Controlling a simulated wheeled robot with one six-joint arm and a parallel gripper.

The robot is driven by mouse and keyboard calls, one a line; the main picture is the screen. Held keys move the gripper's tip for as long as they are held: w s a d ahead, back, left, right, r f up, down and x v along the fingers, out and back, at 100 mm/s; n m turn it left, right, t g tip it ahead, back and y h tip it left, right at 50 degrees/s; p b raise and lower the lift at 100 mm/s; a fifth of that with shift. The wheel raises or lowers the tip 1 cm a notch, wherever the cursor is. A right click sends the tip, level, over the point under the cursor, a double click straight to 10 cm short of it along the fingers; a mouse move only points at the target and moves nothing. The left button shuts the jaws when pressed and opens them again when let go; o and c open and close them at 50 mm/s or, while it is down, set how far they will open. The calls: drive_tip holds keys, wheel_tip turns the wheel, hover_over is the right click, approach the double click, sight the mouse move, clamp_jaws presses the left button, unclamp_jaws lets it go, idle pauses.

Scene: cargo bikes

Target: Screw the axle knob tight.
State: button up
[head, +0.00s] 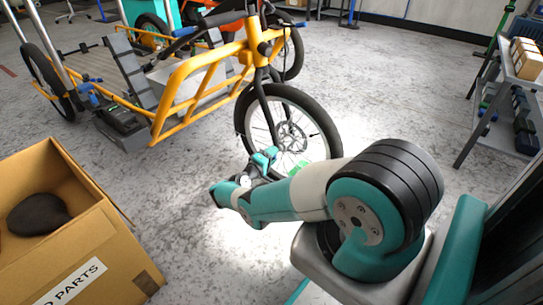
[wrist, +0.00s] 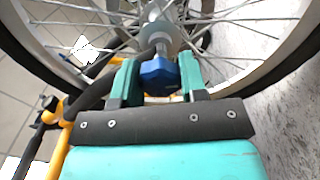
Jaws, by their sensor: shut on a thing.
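The axle knob (wrist: 158,76) is blue and faceted and sits at the wheel's hub (wrist: 160,38) in the wrist view. My gripper (wrist: 160,80) has its two green fingers on either side of the knob and is shut on it. In the head view my gripper (head: 266,160) reaches to the front wheel (head: 331,130) of the yellow cargo bike (head: 190,85). The knob is hard to make out there. How far it is screwed in cannot be told.
A cardboard box (head: 95,250) with a dark saddle-like object (head: 38,214) in it stands at the left front. A shelf (head: 500,110) with boxes stands at the right. Another orange bike is close behind. The floor between is clear.

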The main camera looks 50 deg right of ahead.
drive_tip(key=m, duration=0.7)
drive_tip(key=shift+s+d+f, duration=0.1)
drive_tip(key=shift+s+f, duration=0.05)
drive_tip(key=shift+f, duration=0.1)
drive_tip(key=shift+m, duration=0.4)
drive_tip(key=shift+r+m, duration=0.2)
drive_tip(key=shift+m, duration=0.8)
drive_tip(key=o, duration=0.9)
